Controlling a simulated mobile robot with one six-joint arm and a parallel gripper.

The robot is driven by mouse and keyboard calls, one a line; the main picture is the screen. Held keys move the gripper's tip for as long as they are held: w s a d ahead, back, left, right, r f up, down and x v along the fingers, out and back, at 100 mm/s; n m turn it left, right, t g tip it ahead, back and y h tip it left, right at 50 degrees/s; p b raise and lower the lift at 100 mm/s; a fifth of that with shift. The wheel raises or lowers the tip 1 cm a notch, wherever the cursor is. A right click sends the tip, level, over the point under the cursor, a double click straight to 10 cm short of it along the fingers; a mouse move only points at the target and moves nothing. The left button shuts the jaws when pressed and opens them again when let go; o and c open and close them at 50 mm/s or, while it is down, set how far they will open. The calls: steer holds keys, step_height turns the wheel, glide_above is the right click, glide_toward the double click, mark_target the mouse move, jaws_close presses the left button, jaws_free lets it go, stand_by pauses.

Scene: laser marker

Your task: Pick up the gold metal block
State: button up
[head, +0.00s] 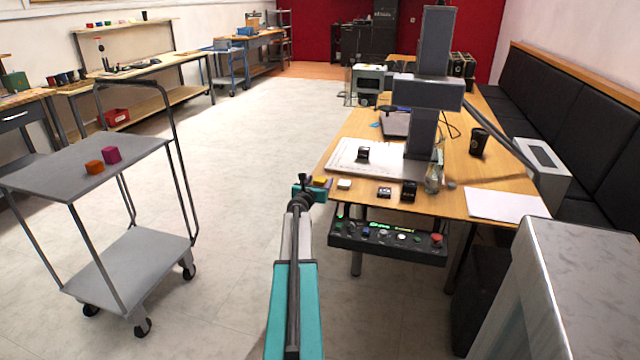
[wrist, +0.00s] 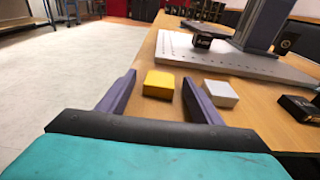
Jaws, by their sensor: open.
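The gold metal block (wrist: 159,84) is a yellow square block lying on the wooden table near its left edge. In the head view the gold block (head: 320,182) shows just past my gripper (head: 312,188). In the wrist view my gripper (wrist: 158,98) is open, with one finger on each side of the gold block's near area. The block appears between and slightly beyond the fingertips, and I cannot tell whether they touch it. A silver-white block (wrist: 220,93) sits just right of the right finger.
The laser marker's white plate (wrist: 205,58) lies behind the blocks, with a black block (wrist: 202,41) on it. More black blocks (head: 408,190) sit to the right. A control panel (head: 388,240) hangs below the table edge. A grey cart (head: 60,172) stands left, across open floor.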

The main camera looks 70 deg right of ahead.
mark_target(319, 181)
stand_by(0.3)
steer(key=c, duration=1.3)
steer(key=shift+o, duration=0.2)
steer(key=shift+r, duration=0.15)
steer(key=shift+r, duration=0.6)
step_height(319, 181, up, 2)
steer(key=shift+r+p, duration=0.15)
steer(key=shift+p, duration=0.45)
steer(key=a+r+b, duration=0.1)
steer(key=a, duration=1.5)
steer(key=shift+s, duration=0.25)
steer(key=shift+r, duration=0.1)
